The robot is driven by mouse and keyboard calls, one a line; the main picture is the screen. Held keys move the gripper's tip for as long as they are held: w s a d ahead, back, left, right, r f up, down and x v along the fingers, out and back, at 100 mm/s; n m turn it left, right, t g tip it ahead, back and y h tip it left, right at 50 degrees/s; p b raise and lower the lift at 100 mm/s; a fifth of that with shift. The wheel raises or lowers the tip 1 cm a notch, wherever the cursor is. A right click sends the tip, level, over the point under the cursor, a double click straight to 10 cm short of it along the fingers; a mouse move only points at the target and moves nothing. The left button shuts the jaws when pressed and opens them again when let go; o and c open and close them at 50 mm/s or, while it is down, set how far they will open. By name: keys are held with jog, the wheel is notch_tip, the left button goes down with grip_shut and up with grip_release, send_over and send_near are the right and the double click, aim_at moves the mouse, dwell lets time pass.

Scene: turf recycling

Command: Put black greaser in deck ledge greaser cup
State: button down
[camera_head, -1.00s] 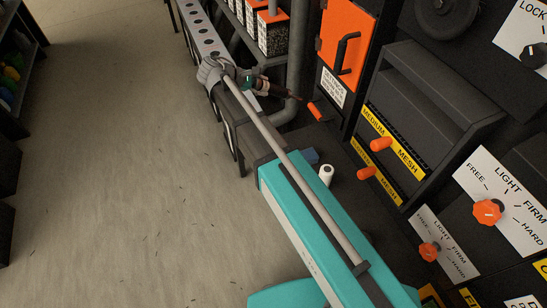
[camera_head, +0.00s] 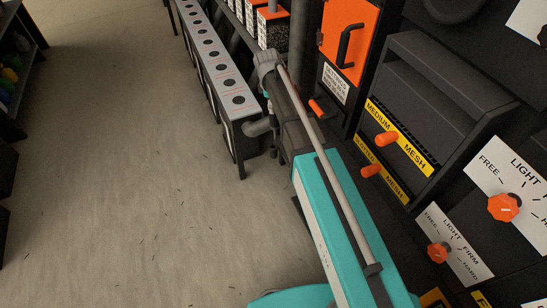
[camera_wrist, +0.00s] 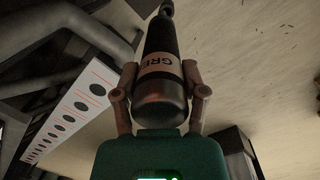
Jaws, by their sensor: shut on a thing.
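In the wrist view my gripper (camera_wrist: 160,76) is shut on the black greaser (camera_wrist: 160,38), a dark cylinder with a tan label band reading "GRE". One finger is on each side of it, and its narrow end points away toward the top of the picture. In the head view the end of my arm is beside the near part of the deck ledge, but the fingers and greaser are mostly hidden there. The long pale deck ledge (camera_head: 205,48) has a row of round dark openings. It also shows in the wrist view (camera_wrist: 71,112). I cannot tell which opening is the greaser cup.
Grey pipes (camera_wrist: 62,50) run close beside the ledge. The dark machine with an orange door (camera_head: 345,30), orange handles (camera_head: 387,139) and orange knobs (camera_head: 504,207) stands on the right. Orange-topped boxes (camera_head: 272,30) sit behind the ledge. Open floor (camera_head: 110,150) lies on the left.

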aim_at(274, 124)
jog(key=shift+w+f+y, duration=0.15)
jog(key=shift+f+y, duration=0.1)
jog(key=shift+y, duration=0.05)
jog(key=shift+f, duration=0.15)
notch_tip(274, 124, down, 6)
jog(key=b, duration=0.6)
dwell(0.6)
jog(key=shift+f+b, duration=1.85)
jog(key=shift+b, duration=0.25)
jog(key=shift+c, duration=0.5)
grip_release()
